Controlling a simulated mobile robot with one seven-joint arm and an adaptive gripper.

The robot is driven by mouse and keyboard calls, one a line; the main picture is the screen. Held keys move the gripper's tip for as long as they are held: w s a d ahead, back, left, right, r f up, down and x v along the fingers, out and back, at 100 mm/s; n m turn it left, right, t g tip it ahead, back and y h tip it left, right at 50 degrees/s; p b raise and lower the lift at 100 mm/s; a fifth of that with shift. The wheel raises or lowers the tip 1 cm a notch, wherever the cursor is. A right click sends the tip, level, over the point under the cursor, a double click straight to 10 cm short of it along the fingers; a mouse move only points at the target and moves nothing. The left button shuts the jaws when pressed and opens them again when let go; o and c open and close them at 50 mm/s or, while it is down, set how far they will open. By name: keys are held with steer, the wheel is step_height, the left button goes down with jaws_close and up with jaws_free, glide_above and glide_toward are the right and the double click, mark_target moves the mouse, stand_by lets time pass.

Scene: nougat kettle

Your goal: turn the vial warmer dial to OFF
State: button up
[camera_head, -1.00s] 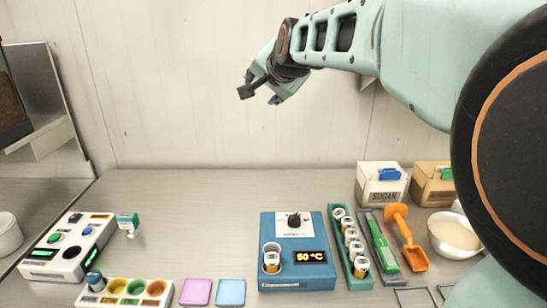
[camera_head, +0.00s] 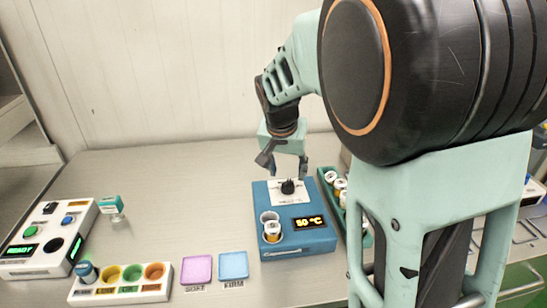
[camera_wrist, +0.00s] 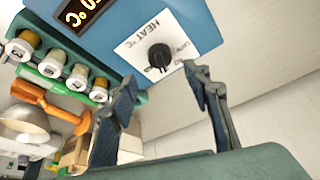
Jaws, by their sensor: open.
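The vial warmer (camera_head: 262,234) is a blue box on the table with a lit display (camera_head: 309,222) that appears to read 50 °C. Its black dial (camera_head: 288,187) sits on a white plate at the back of its top. In the wrist view the dial (camera_wrist: 159,56) shows close up on the plate marked HEAT °C; I cannot tell its exact setting. A capped vial (camera_head: 272,231) stands in the warmer's round well. My gripper (camera_head: 285,172) is open and empty, just above and behind the dial. In the wrist view my fingertips (camera_wrist: 158,80) lie either side of the dial, apart from it.
A green rack of capped vials (camera_head: 326,196) stands close to the warmer's right, partly hidden by my arm. Pink (camera_head: 197,269) and blue (camera_head: 233,265) pads, a tray of coloured cups (camera_head: 120,293) and a white control box (camera_head: 20,262) lie to the left. The back left table is clear.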

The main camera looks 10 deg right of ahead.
mark_target(288, 182)
steer(key=x, duration=0.6)
steer(key=shift+w+f, duration=0.15)
steer(key=shift+f, duration=0.1)
steer(key=c, duration=1.1)
steer(key=shift+c, duration=0.2)
